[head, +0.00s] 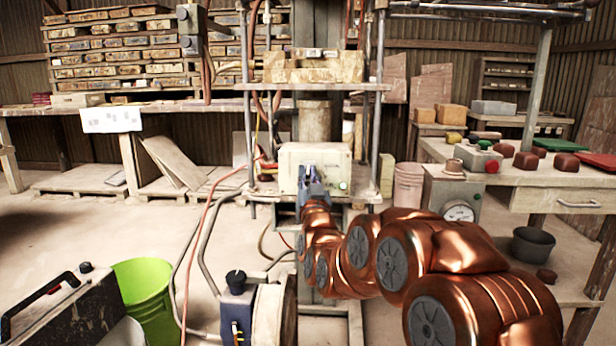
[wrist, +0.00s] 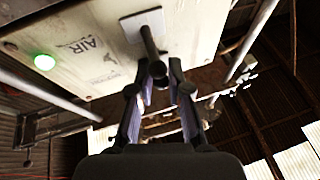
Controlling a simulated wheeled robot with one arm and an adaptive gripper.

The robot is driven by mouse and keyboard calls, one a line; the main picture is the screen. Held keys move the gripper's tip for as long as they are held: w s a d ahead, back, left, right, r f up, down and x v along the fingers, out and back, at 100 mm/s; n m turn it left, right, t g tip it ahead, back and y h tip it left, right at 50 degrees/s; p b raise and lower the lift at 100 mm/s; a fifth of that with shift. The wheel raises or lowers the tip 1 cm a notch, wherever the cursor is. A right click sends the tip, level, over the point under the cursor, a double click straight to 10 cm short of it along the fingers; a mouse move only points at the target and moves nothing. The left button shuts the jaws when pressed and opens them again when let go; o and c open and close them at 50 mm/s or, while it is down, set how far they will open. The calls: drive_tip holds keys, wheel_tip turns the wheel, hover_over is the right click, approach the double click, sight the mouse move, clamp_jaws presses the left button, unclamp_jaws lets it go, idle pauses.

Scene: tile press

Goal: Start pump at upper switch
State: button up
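A cream control box (head: 303,160) stands at the press in the middle of the head view. A dark switch lever (wrist: 149,45) sticks out from a pale plate on that face. My gripper (head: 312,178) is right in front of the box. In the wrist view, its fingers (wrist: 159,82) stand apart, with the lever's end between or just beyond the tips. I cannot tell whether they touch it. My fingers hide part of the lever.
A grey box (head: 450,190) with a gauge and the bench (head: 530,185) with several brown pieces stand on the right. A green bucket (head: 145,290) and a blue-and-cream motor unit (head: 238,305) are in front at left. Hoses run beside the press frame.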

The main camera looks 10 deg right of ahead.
clamp_jaws()
